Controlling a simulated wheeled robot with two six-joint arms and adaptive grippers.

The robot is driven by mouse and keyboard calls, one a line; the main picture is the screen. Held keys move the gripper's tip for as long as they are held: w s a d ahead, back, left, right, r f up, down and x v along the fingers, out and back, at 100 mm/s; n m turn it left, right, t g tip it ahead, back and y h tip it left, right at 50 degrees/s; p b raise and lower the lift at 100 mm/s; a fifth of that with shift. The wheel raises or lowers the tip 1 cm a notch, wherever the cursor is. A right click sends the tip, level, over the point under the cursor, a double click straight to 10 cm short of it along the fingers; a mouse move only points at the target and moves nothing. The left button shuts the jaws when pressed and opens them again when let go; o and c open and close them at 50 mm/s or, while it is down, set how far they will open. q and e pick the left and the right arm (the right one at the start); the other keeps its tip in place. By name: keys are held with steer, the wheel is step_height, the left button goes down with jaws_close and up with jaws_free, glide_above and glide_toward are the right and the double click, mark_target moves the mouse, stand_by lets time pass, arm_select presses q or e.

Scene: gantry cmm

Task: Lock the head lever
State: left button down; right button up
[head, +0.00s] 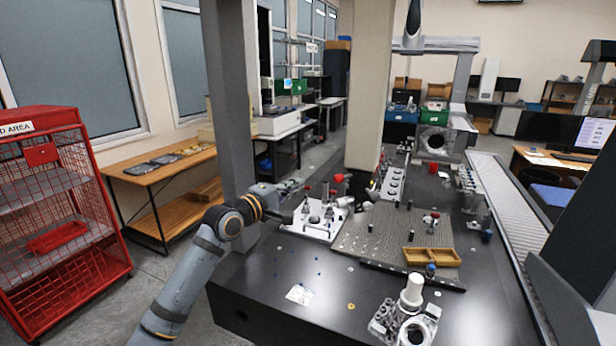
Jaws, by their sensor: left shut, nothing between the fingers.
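My left gripper (293,187) is at the end of the grey arm that comes in from the lower left. It is shut and empty, above the left edge of the black table and beside the white plate. A cream column (370,90) comes down in the middle of the view. Near its lower end is a small red part (340,178), which may be the head lever; it is too small to tell its position. The gripper is left of this red part and apart from it. My right gripper is not in view.
A dark grey upright (232,90) stands behind my arm. The front left tabletop is mostly clear.

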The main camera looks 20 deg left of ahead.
mark_target(352, 175)
arm_select(q)
steer(key=w+d+p, duration=0.1)
steer(key=w+d, duration=0.1)
steer(key=w+d+p, duration=0.4)
steer(key=d, duration=0.1)
steer(key=shift+w+r, duration=0.35)
steer(key=shift+r, duration=0.05)
steer(key=shift+w+f, duration=0.1)
steer(key=shift+a, duration=0.1)
stand_by(0.4)
